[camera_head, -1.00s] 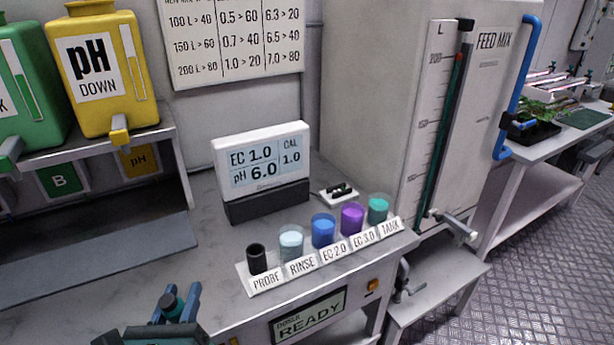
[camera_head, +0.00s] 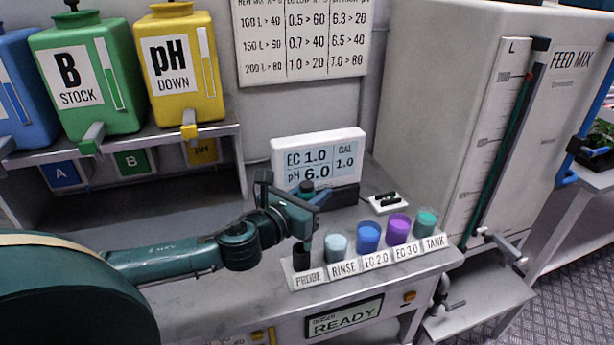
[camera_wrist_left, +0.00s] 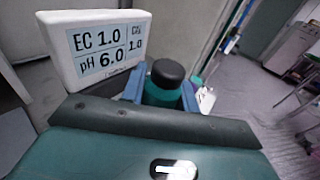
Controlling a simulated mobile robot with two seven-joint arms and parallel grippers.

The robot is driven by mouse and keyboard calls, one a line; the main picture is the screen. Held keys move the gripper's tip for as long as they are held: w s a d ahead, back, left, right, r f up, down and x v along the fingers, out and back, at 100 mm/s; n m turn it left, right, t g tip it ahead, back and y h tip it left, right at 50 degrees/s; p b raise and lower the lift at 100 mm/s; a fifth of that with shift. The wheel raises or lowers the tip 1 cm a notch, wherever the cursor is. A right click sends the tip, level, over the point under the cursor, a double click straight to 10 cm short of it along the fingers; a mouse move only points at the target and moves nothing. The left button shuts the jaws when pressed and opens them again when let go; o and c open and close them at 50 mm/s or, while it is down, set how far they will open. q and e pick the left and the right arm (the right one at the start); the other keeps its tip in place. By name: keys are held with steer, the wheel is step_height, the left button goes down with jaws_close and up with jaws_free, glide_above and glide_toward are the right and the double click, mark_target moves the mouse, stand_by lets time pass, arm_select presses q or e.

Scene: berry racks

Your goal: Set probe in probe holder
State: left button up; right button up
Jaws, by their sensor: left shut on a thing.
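The probe (camera_wrist_left: 166,84), teal with a black rounded top, stands between the two blue fingers of my left gripper in the left wrist view. In the head view my left gripper (camera_head: 312,197) is shut on it, directly above the black probe holder (camera_head: 302,261). The holder is a small dark cup behind the PROBE label at the left end of the labelled rack (camera_head: 372,266). The gripper hides most of the probe in the head view. I cannot tell whether its lower end is inside the holder. My right gripper is not in view.
Cups of rinse (camera_head: 336,247), blue (camera_head: 368,237), purple (camera_head: 398,229) and teal liquid (camera_head: 425,222) stand right of the holder. The EC/pH meter (camera_head: 318,158) stands close behind the gripper. Bare counter (camera_head: 215,300) lies left of the rack.

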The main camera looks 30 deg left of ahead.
arm_select(q)
steer(key=shift+w+a+r+y, duration=0.2)
steer(key=shift+a+r, duration=0.1)
steer(key=shift+a, duration=0.15)
steer(key=shift+w+a+r+y, duration=0.15)
steer(key=shift+a+r, duration=0.1)
steer(key=shift+a, duration=0.2)
steer(key=shift+a+f, duration=0.1)
steer(key=shift+f, duration=0.1)
step_height(320, 180, down, 2)
steer(key=shift+f+b, duration=0.2)
steer(key=shift+b, duration=0.95)
step_height(320, 180, down, 4)
steer(key=b, duration=0.3)
steer(key=shift+f, duration=0.2)
steer(key=shift+f+b, duration=0.3)
steer(key=shift+b, duration=0.15)
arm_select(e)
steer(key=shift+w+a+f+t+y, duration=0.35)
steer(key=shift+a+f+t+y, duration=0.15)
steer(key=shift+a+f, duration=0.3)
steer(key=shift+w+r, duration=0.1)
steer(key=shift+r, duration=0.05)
